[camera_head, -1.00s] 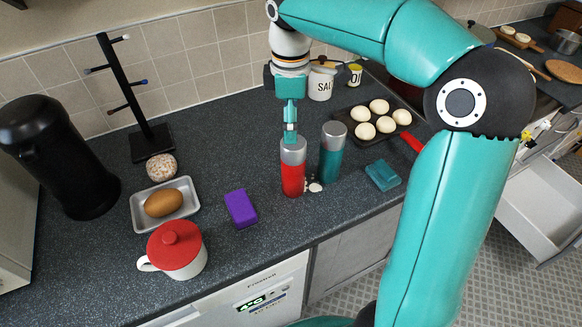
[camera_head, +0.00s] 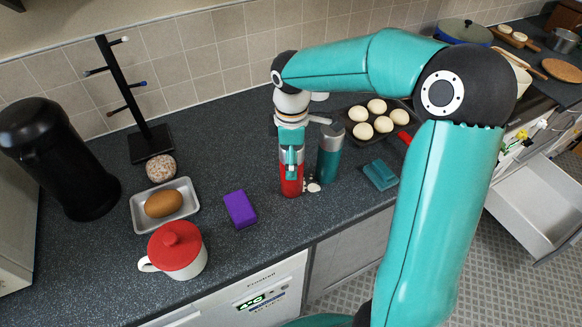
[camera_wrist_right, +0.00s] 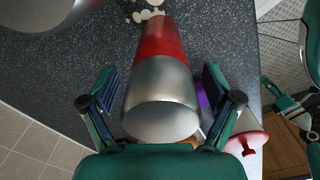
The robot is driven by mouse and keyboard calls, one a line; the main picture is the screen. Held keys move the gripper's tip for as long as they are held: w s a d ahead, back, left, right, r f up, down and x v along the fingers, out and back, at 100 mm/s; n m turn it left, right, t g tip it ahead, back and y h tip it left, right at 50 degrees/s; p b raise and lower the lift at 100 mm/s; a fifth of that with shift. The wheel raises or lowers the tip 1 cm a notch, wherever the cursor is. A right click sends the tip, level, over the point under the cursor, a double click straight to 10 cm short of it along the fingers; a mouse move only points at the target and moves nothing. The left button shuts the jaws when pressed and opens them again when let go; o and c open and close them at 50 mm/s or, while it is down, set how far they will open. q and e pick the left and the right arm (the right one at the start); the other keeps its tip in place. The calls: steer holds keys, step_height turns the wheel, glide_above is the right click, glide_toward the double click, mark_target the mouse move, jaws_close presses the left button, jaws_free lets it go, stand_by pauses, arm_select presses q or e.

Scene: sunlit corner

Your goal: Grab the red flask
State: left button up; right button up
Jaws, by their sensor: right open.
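The red flask (camera_head: 290,187) stands upright on the dark counter, red below with a silver top. In the head view my right gripper (camera_head: 291,165) is in front of its upper part and hides much of it. In the right wrist view the red flask (camera_wrist_right: 160,60) lies between the two fingers of my right gripper (camera_wrist_right: 158,88). The fingers are open, one on each side, with a gap to the flask.
A teal flask (camera_head: 329,155) stands close on the right of the red one. Small white pieces (camera_head: 313,187) lie at their bases. A purple sponge (camera_head: 240,209) lies to the left, a teal block (camera_head: 380,175) to the right. A bun tray (camera_head: 392,112) is behind.

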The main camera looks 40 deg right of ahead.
steer(key=c, duration=1.3)
steer(key=shift+c, duration=0.7)
steer(key=shift+r, duration=0.2)
